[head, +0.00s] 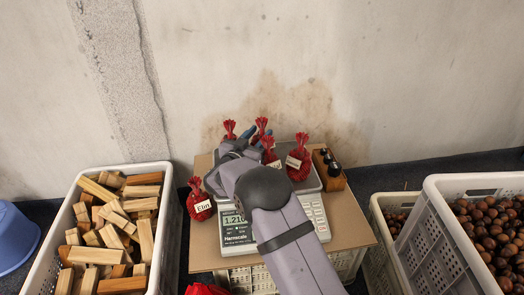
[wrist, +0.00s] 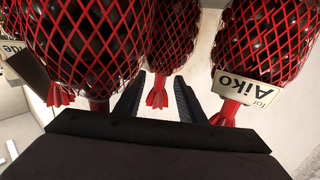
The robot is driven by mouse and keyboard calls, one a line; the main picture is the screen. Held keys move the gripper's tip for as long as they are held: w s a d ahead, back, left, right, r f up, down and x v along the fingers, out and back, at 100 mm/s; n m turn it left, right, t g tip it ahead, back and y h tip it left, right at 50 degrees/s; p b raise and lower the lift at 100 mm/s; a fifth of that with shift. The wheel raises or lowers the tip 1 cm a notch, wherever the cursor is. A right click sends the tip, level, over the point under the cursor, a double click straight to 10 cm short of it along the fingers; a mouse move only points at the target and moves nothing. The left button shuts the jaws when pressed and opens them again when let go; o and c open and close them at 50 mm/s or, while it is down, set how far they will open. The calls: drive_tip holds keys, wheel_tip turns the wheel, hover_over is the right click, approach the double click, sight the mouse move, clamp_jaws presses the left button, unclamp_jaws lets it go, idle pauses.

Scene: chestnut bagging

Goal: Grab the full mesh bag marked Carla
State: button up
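Several red mesh bags of chestnuts stand on and around the scale; no label legible as Carla shows. In the head view, a bag marked Elin (head: 196,197) stands left of the scale. A bag with an unreadable tag (head: 299,165) stands at the right. My gripper (head: 246,136) reaches among the bags, partly hidden by my arm. In the wrist view, my gripper (wrist: 157,100) is open, its fingers on either side of the red tail of a middle bag (wrist: 168,40), with gaps. A bag marked Aiko (wrist: 262,45) is to the right, another large bag (wrist: 85,40) to the left.
The scale (head: 237,229) stands on a board (head: 345,225) over a crate. A wooden block with dark knobs (head: 330,178) is at its right. A crate of wood pieces (head: 165,185) stands left, and a crate of chestnuts (head: 440,235) right. The wall is close behind.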

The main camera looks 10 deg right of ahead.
drive_tip(key=shift+w+d, duration=0.15)
drive_tip(key=shift+w, duration=0.1)
drive_tip(key=shift+c, duration=0.6)
clamp_jaws()
drive_tip(key=shift+r, duration=0.15)
idle(0.6)
